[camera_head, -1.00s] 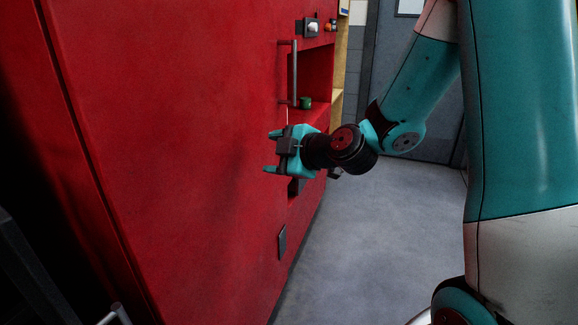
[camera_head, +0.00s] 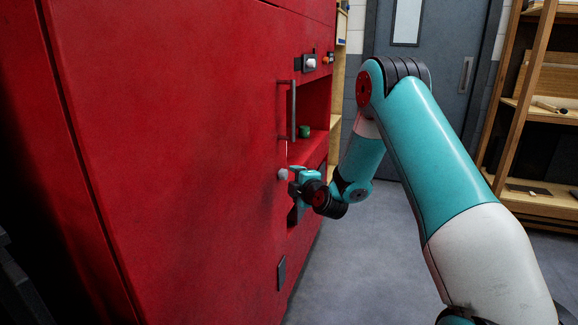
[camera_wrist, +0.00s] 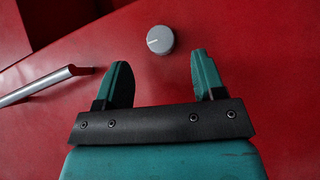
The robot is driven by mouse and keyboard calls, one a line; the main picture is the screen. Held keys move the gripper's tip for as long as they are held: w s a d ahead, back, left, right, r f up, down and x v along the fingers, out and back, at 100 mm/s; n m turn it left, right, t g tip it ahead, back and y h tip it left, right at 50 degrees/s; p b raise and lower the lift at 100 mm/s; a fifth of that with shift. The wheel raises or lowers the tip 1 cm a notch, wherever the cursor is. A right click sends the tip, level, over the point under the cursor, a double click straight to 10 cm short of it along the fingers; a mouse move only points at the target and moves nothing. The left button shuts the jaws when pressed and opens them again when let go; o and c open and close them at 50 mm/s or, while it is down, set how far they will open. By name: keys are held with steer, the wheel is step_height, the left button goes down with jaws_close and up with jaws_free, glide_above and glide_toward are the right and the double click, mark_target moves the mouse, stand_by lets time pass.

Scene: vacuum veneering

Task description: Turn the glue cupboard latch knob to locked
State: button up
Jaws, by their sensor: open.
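The latch knob (camera_head: 283,174) is a small round grey knob on the red cupboard front (camera_head: 190,170), below the vertical bar handle (camera_head: 293,110). In the wrist view the knob (camera_wrist: 160,40) shows face-on with a pale mark line on its left part. My gripper (camera_head: 291,180) is just right of the knob in the head view. In the wrist view my gripper (camera_wrist: 163,78) has its two teal fingers apart with nothing between them; the knob lies beyond the tips, apart from both. The end of a metal bar (camera_wrist: 50,84) shows left of the fingers.
An open red niche (camera_head: 312,110) with a small green item (camera_head: 304,131) is right of the handle. A switch panel (camera_head: 310,63) sits above it. A wooden shelf rack (camera_head: 520,110) stands at right. The grey floor (camera_head: 360,260) is clear.

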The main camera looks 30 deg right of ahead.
mark_target(287, 175)
steer(key=shift+w+d+f+p, duration=0.1)
steer(key=shift+w+p, duration=0.05)
steer(key=shift+w, duration=0.7)
steer(key=shift+w+d+f+p, duration=0.1)
steer(key=shift+w+f, duration=0.05)
steer(key=shift+w, duration=0.75)
steer(key=shift+w+d+f+p, duration=0.1)
steer(key=shift+w+p, duration=0.05)
steer(key=shift+w, duration=0.7)
steer(key=c, duration=0.9)
